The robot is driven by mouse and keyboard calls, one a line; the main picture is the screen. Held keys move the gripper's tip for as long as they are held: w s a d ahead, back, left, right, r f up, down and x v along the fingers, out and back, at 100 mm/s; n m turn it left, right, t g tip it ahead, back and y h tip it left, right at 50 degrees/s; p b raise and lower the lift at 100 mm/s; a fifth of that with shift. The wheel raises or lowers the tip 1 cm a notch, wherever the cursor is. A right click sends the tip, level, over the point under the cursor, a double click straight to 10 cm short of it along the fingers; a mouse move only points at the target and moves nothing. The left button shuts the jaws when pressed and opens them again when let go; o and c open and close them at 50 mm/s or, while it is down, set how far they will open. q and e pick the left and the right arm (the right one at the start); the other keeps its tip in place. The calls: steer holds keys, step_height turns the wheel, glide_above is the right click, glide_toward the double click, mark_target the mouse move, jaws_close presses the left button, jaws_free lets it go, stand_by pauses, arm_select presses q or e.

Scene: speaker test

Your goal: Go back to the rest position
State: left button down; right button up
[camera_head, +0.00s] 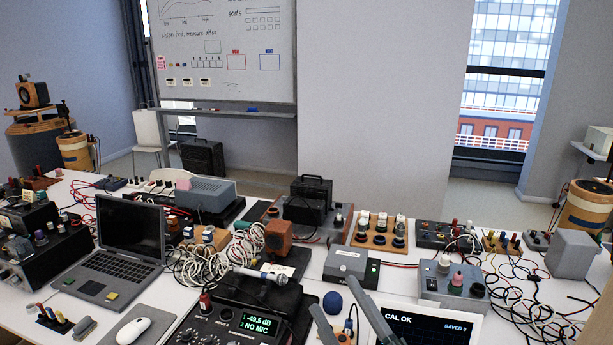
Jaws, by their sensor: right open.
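My right gripper (333,294) shows at the bottom edge, a little right of the middle. Its two grey fingers point up and away, spread apart. I see nothing held between them. A dark blue foam ball (332,302) shows near the gap between the fingertips; I cannot tell how far it lies beyond them. One finger overlaps the left side of a screen (430,326) reading "CAL OK". My left gripper is not in view.
The white table is crowded. A laptop (130,228) and a white mouse (133,331) are at left. An audio recorder (225,328) and a microphone (262,274) lie left of my gripper. A grey box (351,262) stands just beyond it. Loose cables (535,285) spread at right.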

steer(key=s+d+f+m+g+h, duration=0.3)
steer(key=d+f+m+h, duration=0.35)
steer(key=f, duration=0.35)
steer(key=s+d+f+m+g+h, duration=0.3)
steer(key=d+f+m+h, duration=0.25)
steer(key=d+f, duration=0.35)
steer(key=s+d+f+m+g+y, duration=0.1)
steer(key=s+f+g, duration=0.4)
steer(key=s+f, duration=0.5)
steer(key=s+f+m+g, duration=0.2)
steer(key=s+f+g, duration=0.35)
steer(key=s, duration=0.75)
step_height(320, 180, down, 28)
steer(key=s+g, duration=0.2)
steer(key=s+d+f, duration=0.3)
steer(key=s+f, duration=1.4)
steer(key=shift+s+d+f+n+g, duration=0.15)
steer(key=shift+s+f+n+g, duration=0.1)
steer(key=shift+s+n+g, duration=0.1)
